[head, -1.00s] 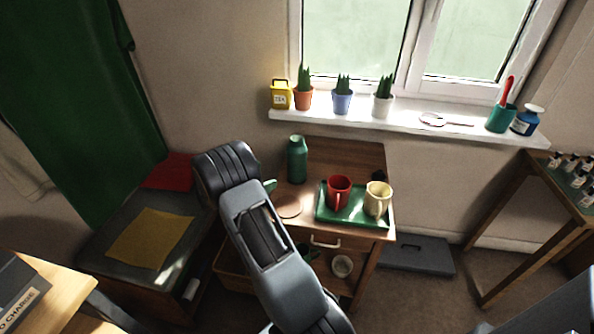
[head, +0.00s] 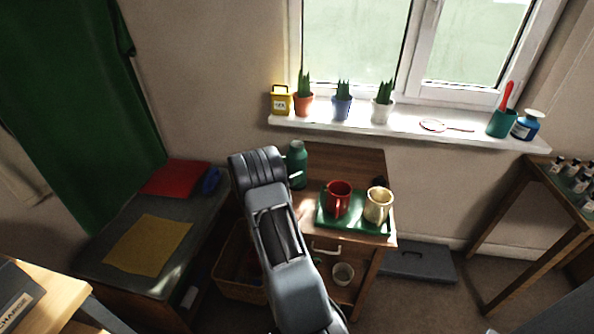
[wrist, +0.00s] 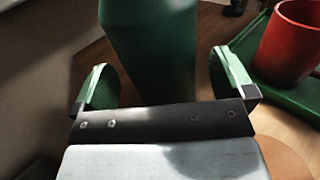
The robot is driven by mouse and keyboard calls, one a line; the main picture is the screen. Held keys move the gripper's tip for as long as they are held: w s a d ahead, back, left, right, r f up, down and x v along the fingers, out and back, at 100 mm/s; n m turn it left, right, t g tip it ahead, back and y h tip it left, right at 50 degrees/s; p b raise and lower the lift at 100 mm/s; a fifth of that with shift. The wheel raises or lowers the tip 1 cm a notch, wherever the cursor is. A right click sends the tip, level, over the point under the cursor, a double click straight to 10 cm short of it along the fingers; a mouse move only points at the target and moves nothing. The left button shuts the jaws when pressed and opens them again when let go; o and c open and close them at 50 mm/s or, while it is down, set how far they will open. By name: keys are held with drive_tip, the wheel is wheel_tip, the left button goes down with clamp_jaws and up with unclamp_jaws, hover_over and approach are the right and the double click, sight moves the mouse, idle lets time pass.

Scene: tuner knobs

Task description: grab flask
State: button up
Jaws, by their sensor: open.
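The flask (head: 298,160) is a dark green bottle standing upright on the wooden cabinet top, left of the green tray. In the head view my arm partly covers its left side. In the wrist view the flask (wrist: 152,50) rises straight ahead, its lower part between or just beyond my fingers. My gripper (wrist: 160,82) is open, with one green-padded finger on each side of the flask. I cannot tell whether either finger touches it. In the head view the gripper is mostly hidden behind my wrist.
A green tray (head: 352,229) with a red mug (head: 338,199) and a cream mug (head: 378,206) stands close right of the flask. The windowsill (head: 400,122) behind holds potted plants. A dark bench (head: 205,222) with red and yellow cloths is at left.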

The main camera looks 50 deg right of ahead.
drive_tip(key=shift+s+d, duration=0.2)
drive_tip(key=shift+d, duration=0.95)
drive_tip(key=c, duration=1.2)
drive_tip(key=shift+c, duration=0.4)
drive_tip(key=shift+r, duration=0.25)
